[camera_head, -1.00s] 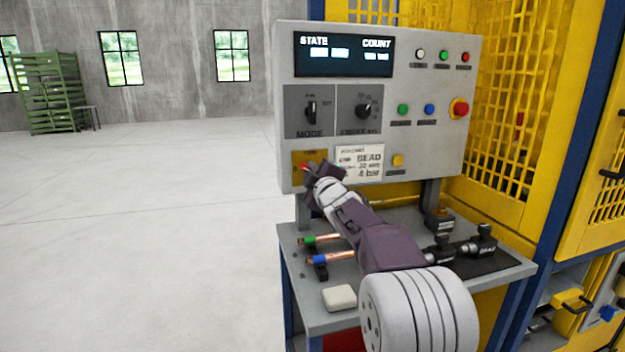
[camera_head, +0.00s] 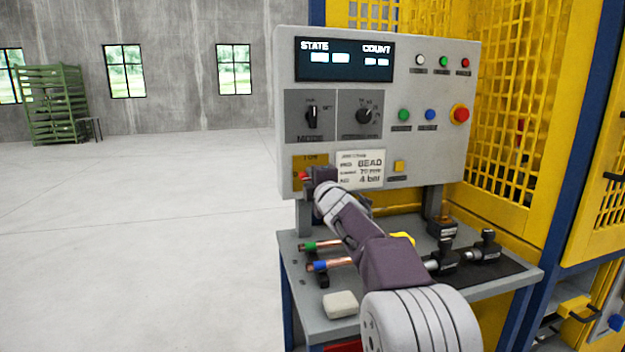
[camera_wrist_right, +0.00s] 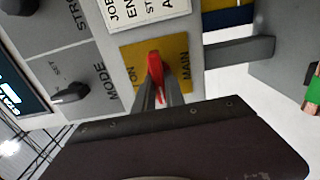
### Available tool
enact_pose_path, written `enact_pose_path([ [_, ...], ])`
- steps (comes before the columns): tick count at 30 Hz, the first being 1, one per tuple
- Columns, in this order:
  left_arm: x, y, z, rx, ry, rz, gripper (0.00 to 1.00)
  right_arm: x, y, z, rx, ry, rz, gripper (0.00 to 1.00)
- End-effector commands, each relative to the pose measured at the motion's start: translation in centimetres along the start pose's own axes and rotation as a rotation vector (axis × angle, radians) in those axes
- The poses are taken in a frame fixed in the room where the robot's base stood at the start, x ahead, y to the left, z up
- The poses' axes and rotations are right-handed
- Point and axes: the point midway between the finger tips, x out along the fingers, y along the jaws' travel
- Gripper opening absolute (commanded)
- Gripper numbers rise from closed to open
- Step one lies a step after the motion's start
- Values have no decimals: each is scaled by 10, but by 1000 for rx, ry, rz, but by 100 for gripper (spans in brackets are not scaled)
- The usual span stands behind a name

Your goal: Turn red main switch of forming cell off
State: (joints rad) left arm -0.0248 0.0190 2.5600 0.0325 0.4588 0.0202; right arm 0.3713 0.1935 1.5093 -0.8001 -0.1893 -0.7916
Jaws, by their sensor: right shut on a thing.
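The red main switch (camera_wrist_right: 155,72) sits on a yellow plate (camera_wrist_right: 127,59) marked MAIN and ON in the right wrist view. My right gripper (camera_wrist_right: 158,92) is shut on the switch's red handle, with the fingertips close to the plate. In the head view my right gripper (camera_head: 312,182) reaches the lower left of the grey control panel (camera_head: 432,160) and covers most of the yellow plate (camera_head: 303,161). A bit of the red handle (camera_head: 304,175) shows at its left. My left gripper is in neither view.
Below the panel is a grey bench (camera_head: 310,318) with copper tubes (camera_head: 340,263), black fittings (camera_head: 485,245) and a white block (camera_head: 340,304). A red emergency button (camera_head: 460,114) and the mode knob (camera_head: 311,115) are on the panel. A yellow mesh guard (camera_head: 500,110) stands at right; floor at left is clear.

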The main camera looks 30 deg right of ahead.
Motion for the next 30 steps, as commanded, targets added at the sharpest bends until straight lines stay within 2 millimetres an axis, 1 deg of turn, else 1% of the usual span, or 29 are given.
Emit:
enact_pose_path([
  [10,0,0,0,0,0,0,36,0,-1,0,-6,1,-2,0],
  [11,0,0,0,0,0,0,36,0,-1,0,-6,1,-2,20],
  [12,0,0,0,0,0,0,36,0,-1,0,-6,1,-2,31],
  [13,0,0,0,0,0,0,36,0,-1,0,-6,1,-2,36],
  [23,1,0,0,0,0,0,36,-2,0,0,-4,0,-1,36],
  [26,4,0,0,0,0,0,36,-15,-1,0,-4,-1,0,36],
  [30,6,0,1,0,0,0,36,-44,0,0,-4,-1,1,36],
])
